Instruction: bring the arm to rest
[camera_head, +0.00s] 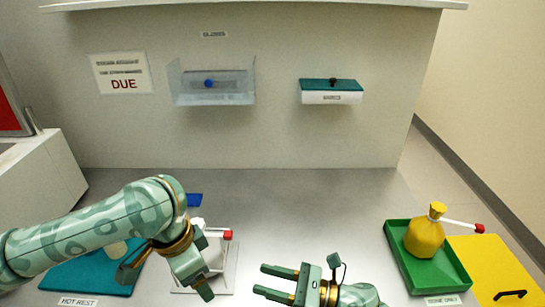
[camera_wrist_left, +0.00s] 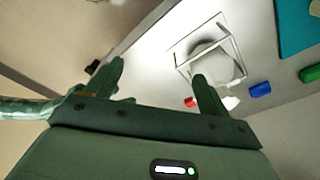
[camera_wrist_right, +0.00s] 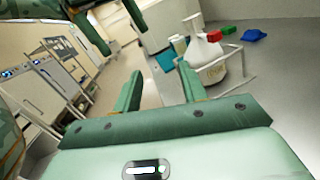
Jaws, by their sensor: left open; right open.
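My left gripper (camera_head: 165,282) hangs open and empty at the lower left of the head view, close to a white bottle with a red tip (camera_head: 217,246) in a white frame (camera_head: 232,272). In the left wrist view, one finger of this gripper (camera_wrist_left: 160,85) overlaps the frame (camera_wrist_left: 238,48); I cannot tell whether they touch. My right gripper (camera_head: 264,281) is open and empty at the bottom middle, right of the frame and apart from it. The right wrist view shows the bottle (camera_wrist_right: 204,50) standing upright beyond the open fingers (camera_wrist_right: 160,85).
A teal mat (camera_head: 65,276) marked HOT REST lies at left, partly behind my left arm. A blue piece (camera_head: 195,200) lies behind the frame. At right, a green tray (camera_head: 440,282) holds a yellow bottle (camera_head: 425,238), beside a yellow panel (camera_head: 495,262).

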